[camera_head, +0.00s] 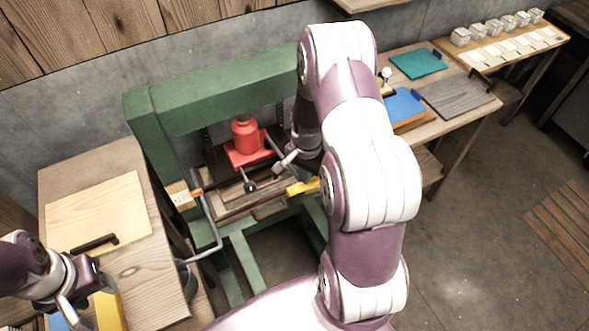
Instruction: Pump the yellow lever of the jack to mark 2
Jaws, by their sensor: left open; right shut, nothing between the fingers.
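A red jack (245,140) stands inside a green press frame (215,100). A yellow lever end (303,187) shows low in the frame, partly behind my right arm. My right gripper (282,166) is shut and empty, just above and left of the yellow lever; I cannot tell whether it touches it. A pale scale plate (181,198) with an orange pointer (196,192) sits at the frame's left post; its marks are too small to read. My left gripper (78,305) is open at the lower left, far from the jack.
A wooden bench (160,250) with a pale board (98,212) and a dark handle stands left of the frame. A table with a blue tray (404,106) and a green mat (418,63) stands at the right. Bent grey rod (213,232) juts forward from the frame.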

